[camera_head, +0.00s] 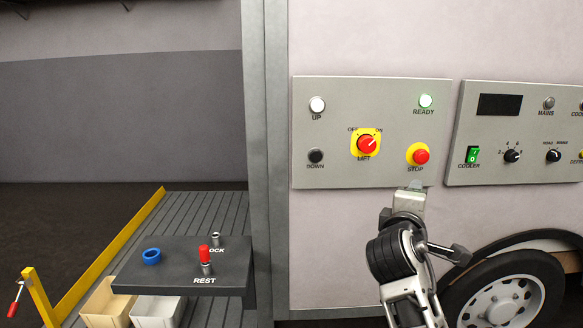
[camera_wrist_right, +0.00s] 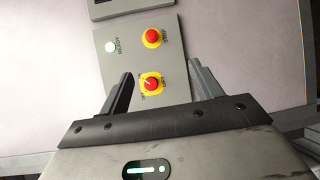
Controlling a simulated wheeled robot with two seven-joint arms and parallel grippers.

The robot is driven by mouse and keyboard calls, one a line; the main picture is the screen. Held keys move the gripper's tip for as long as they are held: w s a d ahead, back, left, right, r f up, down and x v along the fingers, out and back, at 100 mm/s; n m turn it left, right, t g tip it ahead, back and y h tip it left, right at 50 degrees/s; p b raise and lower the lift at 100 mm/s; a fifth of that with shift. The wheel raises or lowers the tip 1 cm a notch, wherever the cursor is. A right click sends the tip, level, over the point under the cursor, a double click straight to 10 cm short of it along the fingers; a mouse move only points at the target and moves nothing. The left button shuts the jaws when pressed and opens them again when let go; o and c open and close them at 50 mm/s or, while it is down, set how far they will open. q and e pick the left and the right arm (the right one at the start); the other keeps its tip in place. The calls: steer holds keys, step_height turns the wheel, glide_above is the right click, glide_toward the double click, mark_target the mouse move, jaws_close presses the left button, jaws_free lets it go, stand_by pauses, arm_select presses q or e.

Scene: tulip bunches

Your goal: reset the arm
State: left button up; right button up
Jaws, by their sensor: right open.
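My right arm comes in from the lower right of the head view. Its gripper (camera_head: 413,190) is at the lower edge of the lift panel (camera_head: 335,98), below the red STOP button (camera_head: 421,156). In the right wrist view the right gripper (camera_wrist_right: 159,69) is open, its two fingers apart with nothing between them. The panel's red LIFT knob (camera_wrist_right: 152,84) and the STOP button (camera_wrist_right: 152,35) show beyond the fingers. In the head view the LIFT knob (camera_head: 366,144) has its white mark toward the upper right, the ON side. My left gripper is not in view.
A second panel (camera_head: 463,118) is at the right, above a wheel (camera_head: 503,300). At lower left, a dark shelf (camera_head: 180,253) carries a blue ring (camera_head: 151,256) and a red-topped pin (camera_head: 205,254). Two bins (camera_head: 158,308) are below it.

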steer(key=s+d+g+h, duration=0.2)
steer(key=d+g+h, duration=0.1)
steer(key=d, duration=1)
steer(key=s+d+r+g+h, duration=0.1)
steer(key=s+d+g+h, duration=0.15)
steer(key=d, duration=1.05)
steer(key=s+d+g+h, duration=0.2)
steer(key=d+h, duration=0.2)
steer(key=d, duration=0.9)
steer(key=w+a+f+m+t+y, duration=0.5)
steer(key=w+a+m+t+y, duration=0.5)
steer(key=a+y, duration=0.25)
steer(key=s+a+f+n+g+y, duration=0.2)
steer(key=s+a+f+y, duration=0.15)
steer(key=a+f, duration=0.85)
steer(key=s+a+f+g+y, duration=0.4)
steer(key=s+a+f, duration=1.3)
steer(key=s, duration=0.2)
steer(key=s+a+m, duration=0.2)
steer(key=s+a, duration=0.4)
steer(key=s, duration=0.5)
steer(key=shift+f+g+y, duration=0.3)
steer(key=shift+g+y, duration=0.15)
